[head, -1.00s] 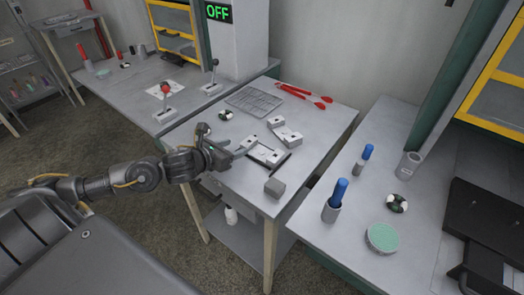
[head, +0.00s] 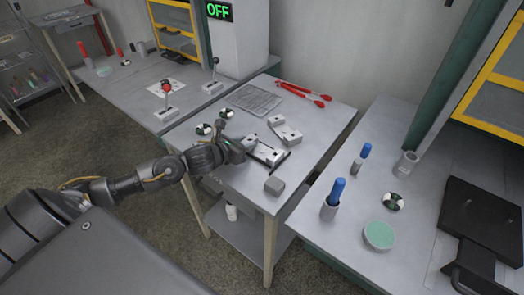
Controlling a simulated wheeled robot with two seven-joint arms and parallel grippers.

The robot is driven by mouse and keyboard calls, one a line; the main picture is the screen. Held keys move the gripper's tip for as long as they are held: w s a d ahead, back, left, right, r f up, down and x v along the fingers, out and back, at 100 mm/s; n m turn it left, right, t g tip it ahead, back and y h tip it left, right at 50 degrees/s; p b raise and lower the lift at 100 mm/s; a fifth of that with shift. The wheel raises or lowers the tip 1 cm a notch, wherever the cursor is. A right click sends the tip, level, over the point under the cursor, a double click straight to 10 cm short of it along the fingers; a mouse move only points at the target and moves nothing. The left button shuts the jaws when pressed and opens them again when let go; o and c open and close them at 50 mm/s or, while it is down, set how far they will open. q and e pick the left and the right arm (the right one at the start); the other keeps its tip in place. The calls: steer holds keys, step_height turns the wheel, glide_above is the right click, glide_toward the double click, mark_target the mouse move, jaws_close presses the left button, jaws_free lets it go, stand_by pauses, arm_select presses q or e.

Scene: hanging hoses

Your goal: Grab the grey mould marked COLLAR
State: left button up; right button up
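Two light-grey mould-like pieces lie on the middle table. One piece (head: 285,129) is farther back, and the nearer piece (head: 269,154) lies just in front of it with a dark edge along its right side. I cannot read any COLLAR marking on either. My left gripper (head: 246,147) is at the left end of the nearer piece, overlapping it in the picture. Its fingertips are small and partly hidden, so I cannot tell whether they touch it or how far apart they are. My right gripper is not in view.
A small grey block (head: 274,185) sits near the table's front edge. The right table holds blue-handled tools (head: 334,194) and a green-topped round dish (head: 379,235).

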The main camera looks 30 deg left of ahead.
arm_select(q)
jaws_close()
steer(key=shift+r, duration=0.1)
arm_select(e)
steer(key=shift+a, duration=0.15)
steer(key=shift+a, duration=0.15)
